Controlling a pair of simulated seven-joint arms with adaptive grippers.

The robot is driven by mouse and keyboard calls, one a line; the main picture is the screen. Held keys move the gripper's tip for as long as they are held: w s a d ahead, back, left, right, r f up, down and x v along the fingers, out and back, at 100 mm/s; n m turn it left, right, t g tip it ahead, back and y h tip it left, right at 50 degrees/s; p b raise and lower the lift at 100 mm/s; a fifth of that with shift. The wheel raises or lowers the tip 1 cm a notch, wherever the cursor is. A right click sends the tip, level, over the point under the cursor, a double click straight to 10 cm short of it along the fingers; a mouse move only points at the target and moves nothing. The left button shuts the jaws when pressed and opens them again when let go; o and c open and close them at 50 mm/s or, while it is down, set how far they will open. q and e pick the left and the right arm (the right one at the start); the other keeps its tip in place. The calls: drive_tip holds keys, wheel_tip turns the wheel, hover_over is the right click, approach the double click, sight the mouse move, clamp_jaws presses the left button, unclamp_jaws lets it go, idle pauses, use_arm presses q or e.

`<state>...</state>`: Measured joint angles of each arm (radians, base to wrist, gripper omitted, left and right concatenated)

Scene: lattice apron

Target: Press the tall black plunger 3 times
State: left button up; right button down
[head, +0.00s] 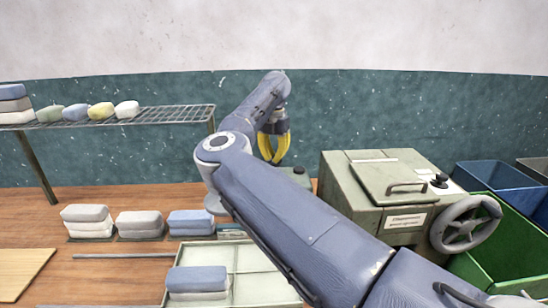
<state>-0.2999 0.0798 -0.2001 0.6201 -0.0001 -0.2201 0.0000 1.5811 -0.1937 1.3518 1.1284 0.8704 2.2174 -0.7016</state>
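My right gripper (274,160) has yellow fingers and hangs pointing down behind my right arm, which crosses the view from the lower right. Its fingertips come together with nothing seen between them. A small dark knob (298,171) on a low greenish box shows just right of and below the fingertips, partly hidden by my arm. A short black knob (439,180) stands on top of the green machine (365,205), well to the right of the gripper. I cannot tell which knob is the tall black plunger. My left gripper is not in view.
The machine has a lid handle, a label and a grey handwheel (466,224). Green (510,240) and blue (500,178) bins stand right. A wire rack (165,115) with soaps is at left. Stacked bars and a pale tray (248,260) lie on the wooden table.

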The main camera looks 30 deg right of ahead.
drive_tip(key=shift+f, duration=0.7)
drive_tip(key=shift+r, duration=2.95)
drive_tip(key=shift+f, duration=0.1)
drive_tip(key=shift+f, duration=2.85)
drive_tip(key=shift+r, duration=2.95)
drive_tip(key=shift+r, duration=0.1)
drive_tip(key=shift+r, duration=2.4)
